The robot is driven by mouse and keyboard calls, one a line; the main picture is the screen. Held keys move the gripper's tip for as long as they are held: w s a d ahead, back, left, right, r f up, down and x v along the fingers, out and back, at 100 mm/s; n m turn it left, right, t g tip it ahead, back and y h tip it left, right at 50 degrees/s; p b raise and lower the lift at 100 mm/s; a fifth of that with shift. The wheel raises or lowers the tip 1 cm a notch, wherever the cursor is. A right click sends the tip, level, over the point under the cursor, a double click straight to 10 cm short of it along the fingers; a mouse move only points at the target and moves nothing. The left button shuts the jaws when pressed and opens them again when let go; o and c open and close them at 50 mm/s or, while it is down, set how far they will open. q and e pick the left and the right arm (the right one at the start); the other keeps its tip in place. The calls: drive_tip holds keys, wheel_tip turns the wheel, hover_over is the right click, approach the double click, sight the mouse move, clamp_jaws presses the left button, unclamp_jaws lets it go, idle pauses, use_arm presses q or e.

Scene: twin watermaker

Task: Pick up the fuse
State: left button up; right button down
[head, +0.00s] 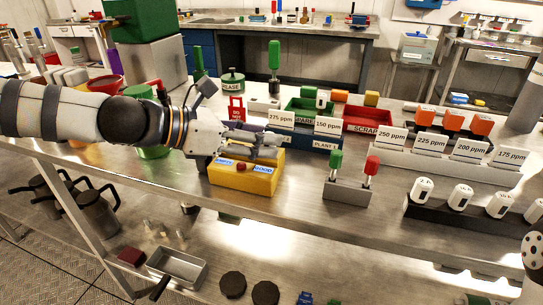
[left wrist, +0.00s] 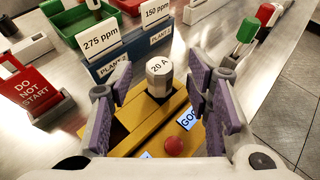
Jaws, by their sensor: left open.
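The fuse (left wrist: 159,76), a grey-white stub marked "20 A", stands upright at the yellow tester block (left wrist: 180,107) in the left wrist view. My left gripper (left wrist: 160,92) is open, with one purple-padded finger on each side of the fuse. I see a gap between the fuse and each finger. In the head view my left gripper (head: 262,143) is over the back of the yellow block (head: 245,180), and I cannot make out the fuse there. The block has a red button and blue labels, one reading "GOOD".
Close behind are blue holders labelled 275 ppm and 150 ppm (head: 327,127), a green bin (head: 300,108) and a red scrap bin (head: 368,118). A red "DO NOT START" sign (left wrist: 25,88) stands left. A grey stand (head: 347,190) with green and red tools is right.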

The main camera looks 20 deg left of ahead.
use_arm(q)
drive_tip(key=shift+w+d+f, duration=0.3)
drive_tip(key=shift+f, duration=0.15)
drive_tip(key=shift+w+d+f, duration=0.25)
drive_tip(key=shift+f, duration=0.2)
drive_tip(key=shift+w+d+r+b, duration=0.1)
drive_tip(key=shift+w+d+b, duration=0.1)
drive_tip(key=shift+d+b, duration=0.1)
drive_tip(key=shift+r, duration=0.3)
clamp_jaws()
drive_tip(key=shift+r, duration=0.1)
